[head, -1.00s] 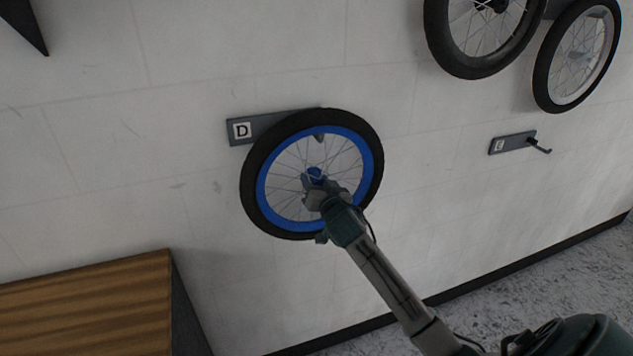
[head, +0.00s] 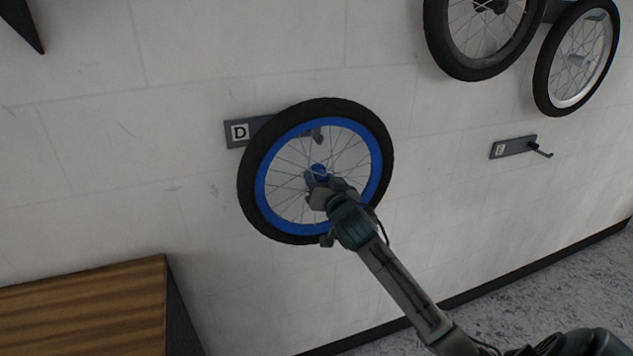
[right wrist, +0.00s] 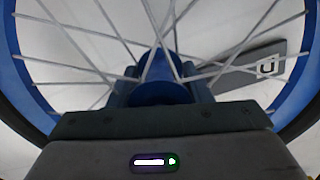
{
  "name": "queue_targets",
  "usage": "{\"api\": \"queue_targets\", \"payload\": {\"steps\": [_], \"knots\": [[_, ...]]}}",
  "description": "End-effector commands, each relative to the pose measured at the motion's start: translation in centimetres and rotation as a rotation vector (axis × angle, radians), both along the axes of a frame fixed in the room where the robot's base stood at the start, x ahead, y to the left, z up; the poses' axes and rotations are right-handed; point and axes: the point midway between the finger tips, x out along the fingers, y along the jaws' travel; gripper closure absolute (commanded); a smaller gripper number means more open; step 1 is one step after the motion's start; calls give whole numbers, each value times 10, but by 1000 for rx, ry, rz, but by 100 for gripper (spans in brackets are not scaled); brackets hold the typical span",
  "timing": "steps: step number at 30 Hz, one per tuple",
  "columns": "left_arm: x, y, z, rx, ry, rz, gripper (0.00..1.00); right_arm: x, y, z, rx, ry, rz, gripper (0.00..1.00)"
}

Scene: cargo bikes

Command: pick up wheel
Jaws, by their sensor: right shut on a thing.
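A wheel with a black tyre, blue rim and thin spokes (head: 264,190) is in the middle of the head view, in front of the wall hook marked D (head: 240,132). My right gripper (head: 317,180) is shut on the wheel's blue hub. In the right wrist view the blue hub (right wrist: 160,92) sits between the fingers, with spokes fanning out and the blue rim (right wrist: 34,90) at the side. The hook's plate is partly hidden behind the tyre; its peg shows through the spokes. My left gripper is not in view.
Two other wheels, one with a black rim (head: 468,72) and one with a pale rim (head: 545,90), hang at the upper right. An empty hook (head: 514,147) is below them. A wooden-topped box (head: 90,305) stands at the lower left.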

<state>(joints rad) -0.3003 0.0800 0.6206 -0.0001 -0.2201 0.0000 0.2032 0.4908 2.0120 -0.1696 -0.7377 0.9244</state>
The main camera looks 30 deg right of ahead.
Motion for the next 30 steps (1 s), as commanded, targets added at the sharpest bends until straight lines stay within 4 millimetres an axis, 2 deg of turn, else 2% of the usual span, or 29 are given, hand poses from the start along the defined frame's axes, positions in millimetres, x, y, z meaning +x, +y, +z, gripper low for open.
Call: {"api": "queue_targets", "payload": {"steps": [9, 15, 21, 30], "knots": [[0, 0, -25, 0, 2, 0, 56, -70, 19, 6, -8, -6, 4, 100], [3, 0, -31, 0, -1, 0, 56, -101, 27, 10, -5, -5, 3, 100], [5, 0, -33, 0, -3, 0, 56, -115, 31, 13, -3, -5, 2, 100], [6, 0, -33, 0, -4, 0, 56, -117, 31, 14, -2, -5, 1, 100]]}}
